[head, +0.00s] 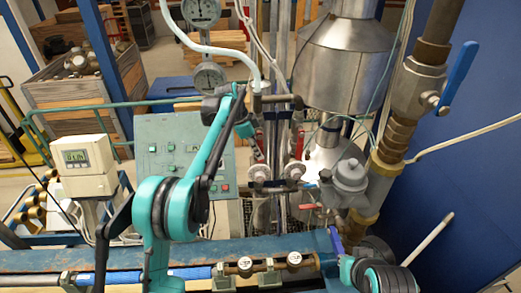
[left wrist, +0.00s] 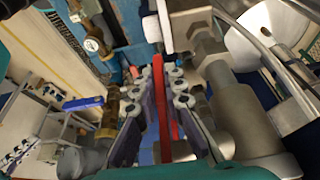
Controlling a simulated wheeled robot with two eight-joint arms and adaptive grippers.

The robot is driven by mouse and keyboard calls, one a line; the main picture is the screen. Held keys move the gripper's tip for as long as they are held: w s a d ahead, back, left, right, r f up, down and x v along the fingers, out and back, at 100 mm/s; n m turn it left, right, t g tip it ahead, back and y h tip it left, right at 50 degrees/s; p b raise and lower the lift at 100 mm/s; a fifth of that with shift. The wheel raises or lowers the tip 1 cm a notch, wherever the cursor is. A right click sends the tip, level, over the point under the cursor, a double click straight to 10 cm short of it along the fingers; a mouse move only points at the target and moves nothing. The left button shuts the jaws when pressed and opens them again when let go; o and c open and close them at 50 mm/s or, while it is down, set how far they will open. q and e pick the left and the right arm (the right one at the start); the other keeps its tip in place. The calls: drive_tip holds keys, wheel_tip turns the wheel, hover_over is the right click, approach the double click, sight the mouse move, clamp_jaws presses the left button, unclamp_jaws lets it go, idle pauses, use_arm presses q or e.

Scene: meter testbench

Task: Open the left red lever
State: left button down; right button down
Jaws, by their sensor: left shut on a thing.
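The left red lever (left wrist: 158,85) is a long, flat red bar standing upright in the middle of the left wrist view. My left gripper (left wrist: 163,88) is shut on it, with one grey-purple finger on each side of the bar. In the head view my teal left arm reaches up to the pipework and my left gripper (head: 249,128) is at the upper middle, small and partly hidden by its own arm. A second red lever (head: 299,146) stands to its right on the parallel pipe.
A green control panel (head: 165,150) stands behind my left arm. A meter box (head: 84,165) is at the left. A large steel vessel (head: 340,60) and a brass pipe with a blue lever (head: 458,78) crowd the right. Hoses hang above the levers.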

use_arm(q)
drive_tip(key=shift+a, duration=0.15)
idle(0.4)
drive_tip(key=c, duration=1.6)
unclamp_jaws()
drive_tip(key=shift+r, duration=0.15)
drive_tip(key=v, duration=1.1)
drive_tip(key=shift+r, duration=0.45)
